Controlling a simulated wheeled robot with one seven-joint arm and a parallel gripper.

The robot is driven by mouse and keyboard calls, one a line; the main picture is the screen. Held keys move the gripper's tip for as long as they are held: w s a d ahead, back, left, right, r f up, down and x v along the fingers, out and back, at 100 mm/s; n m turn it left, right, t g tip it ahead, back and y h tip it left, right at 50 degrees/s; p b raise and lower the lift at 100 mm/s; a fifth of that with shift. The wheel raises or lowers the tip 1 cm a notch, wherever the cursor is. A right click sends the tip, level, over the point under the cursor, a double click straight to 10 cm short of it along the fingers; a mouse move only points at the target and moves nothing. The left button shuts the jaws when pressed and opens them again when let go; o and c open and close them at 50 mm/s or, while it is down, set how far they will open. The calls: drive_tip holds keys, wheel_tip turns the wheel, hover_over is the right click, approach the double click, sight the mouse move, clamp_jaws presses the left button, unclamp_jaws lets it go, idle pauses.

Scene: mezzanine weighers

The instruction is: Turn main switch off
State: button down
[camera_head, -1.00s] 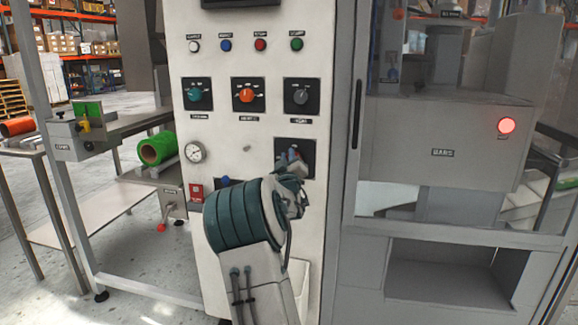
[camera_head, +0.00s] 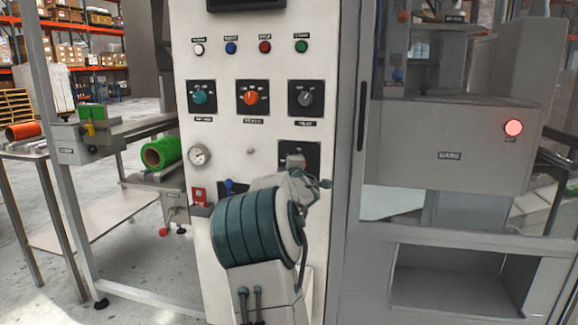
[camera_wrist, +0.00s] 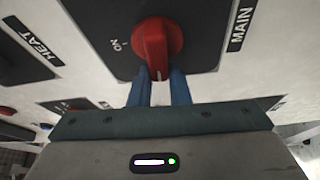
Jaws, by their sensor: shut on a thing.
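The main switch is a red rotary knob (camera_wrist: 157,48) on a black square plate (camera_wrist: 105,20), with a "MAIN" label beside it in the wrist view. "ON" is printed to the left of the knob, and its white mark points toward my gripper. In the head view the switch plate (camera_head: 314,155) is low on the white panel, partly hidden by my arm. My gripper (camera_wrist: 160,90) has its two blue fingers shut on the lower part of the red knob. The fingertips are partly hidden behind the knob.
Other rotary switches, teal (camera_head: 200,97), orange (camera_head: 250,97) and grey (camera_head: 305,98), sit above on the panel (camera_head: 225,65). A gauge (camera_head: 199,155) and a red switch (camera_head: 199,194) are to the left.

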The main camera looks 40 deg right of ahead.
drive_tip(key=shift+s+d+f+n+g, duration=0.2)
drive_tip(key=shift+f+n+g, duration=0.1)
drive_tip(key=shift+f+n, duration=0.1)
idle(0.3)
drive_tip(key=c, duration=1.4)
unclamp_jaws()
drive_tip(key=shift+r, duration=0.1)
drive_tip(key=shift+o, duration=0.2)
drive_tip(key=shift+r, duration=0.1)
drive_tip(key=v, duration=1.4)
drive_tip(key=shift+d, duration=0.2)
